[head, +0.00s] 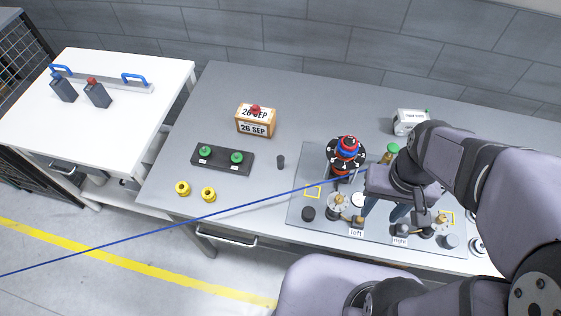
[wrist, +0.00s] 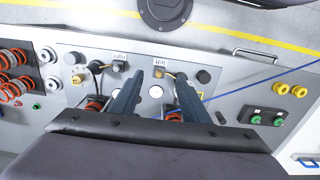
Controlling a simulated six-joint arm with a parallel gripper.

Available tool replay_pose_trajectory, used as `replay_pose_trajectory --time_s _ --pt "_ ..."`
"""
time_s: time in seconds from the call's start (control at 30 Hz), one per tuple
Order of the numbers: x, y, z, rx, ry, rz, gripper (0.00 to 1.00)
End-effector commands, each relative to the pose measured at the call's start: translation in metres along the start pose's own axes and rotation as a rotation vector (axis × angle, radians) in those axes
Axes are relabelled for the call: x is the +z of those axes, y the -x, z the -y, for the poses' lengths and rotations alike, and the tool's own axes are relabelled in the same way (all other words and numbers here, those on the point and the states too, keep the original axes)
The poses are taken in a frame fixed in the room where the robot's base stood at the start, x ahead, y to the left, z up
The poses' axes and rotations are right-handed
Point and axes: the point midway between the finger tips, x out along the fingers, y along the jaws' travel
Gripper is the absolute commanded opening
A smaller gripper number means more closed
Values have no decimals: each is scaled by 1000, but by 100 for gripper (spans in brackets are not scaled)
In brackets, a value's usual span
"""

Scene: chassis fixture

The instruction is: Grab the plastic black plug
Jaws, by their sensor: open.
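Two dark pieces could be the black plug, and I cannot tell which. One is a short black cylinder (head: 308,213) on the front left of the grey fixture plate (head: 318,234); it shows as a dark disc in the wrist view (wrist: 204,76). The other is a small dark cylinder (head: 281,161) on the table left of the plate, also in the wrist view (wrist: 220,117). My gripper (head: 384,211) is open and empty above the plate, its fingers (wrist: 158,80) spread with a gap between the tips. Both dark pieces lie outside the fingers.
A red, blue and black stack (head: 346,152) stands at the plate's back. Labels "left" (head: 356,232) and "right" (head: 400,241) mark small brass and dark fittings. A green-button panel (head: 222,158), yellow rings (head: 208,194) and a date block (head: 256,121) stand left. A blue cable (head: 240,208) crosses the front.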

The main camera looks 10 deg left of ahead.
Motion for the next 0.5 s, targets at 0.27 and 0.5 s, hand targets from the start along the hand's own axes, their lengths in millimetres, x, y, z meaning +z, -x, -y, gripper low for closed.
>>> replay_pose_trajectory --time_s 0.27,0.5 --pt "-6 3 -6 104 239 18 42" --pt "-40 -30 -16 385 804 58 42"
